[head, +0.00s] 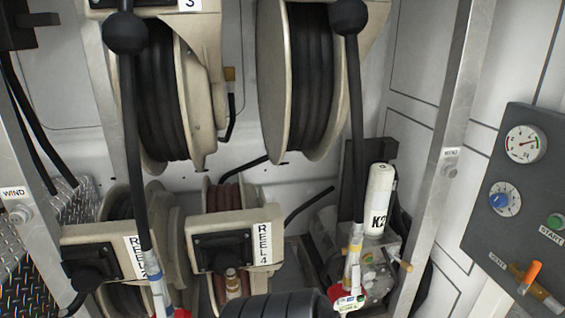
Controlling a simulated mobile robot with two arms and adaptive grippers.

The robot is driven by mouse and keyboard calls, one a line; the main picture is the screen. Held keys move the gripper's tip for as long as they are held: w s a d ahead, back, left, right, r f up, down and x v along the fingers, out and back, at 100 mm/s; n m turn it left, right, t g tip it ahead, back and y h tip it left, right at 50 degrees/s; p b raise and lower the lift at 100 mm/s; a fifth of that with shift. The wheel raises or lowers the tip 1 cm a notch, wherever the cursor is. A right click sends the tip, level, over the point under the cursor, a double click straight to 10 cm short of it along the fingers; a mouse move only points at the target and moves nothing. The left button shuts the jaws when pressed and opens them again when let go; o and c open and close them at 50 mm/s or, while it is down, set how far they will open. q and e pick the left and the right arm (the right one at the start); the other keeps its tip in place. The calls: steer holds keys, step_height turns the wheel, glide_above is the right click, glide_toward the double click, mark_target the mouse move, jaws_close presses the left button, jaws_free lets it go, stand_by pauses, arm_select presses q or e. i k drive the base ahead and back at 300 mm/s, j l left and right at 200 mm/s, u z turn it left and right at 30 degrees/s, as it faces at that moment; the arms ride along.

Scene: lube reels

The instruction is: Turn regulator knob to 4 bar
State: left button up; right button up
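The regulator knob (499,201) is blue and sits on a round white dial scale on the dark grey control panel (485,232) at the right edge of the head view. The scale's numbers are too small to read, so I cannot tell its setting. A round white pressure gauge (526,143) is above the knob. Its needle seems to point to the right, but its value is not legible. Neither of my grippers shows in the head view, and nothing is seen touching the knob.
A green START button (556,221) and an orange-handled valve (530,276) are near the knob. Hose reels (270,85) fill the middle and left. Two hoses with black ball stops (348,16) hang in front. A metal post (452,150) stands left of the panel.

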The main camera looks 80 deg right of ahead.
mark_target(499, 200)
steer(key=z, duration=4.15)
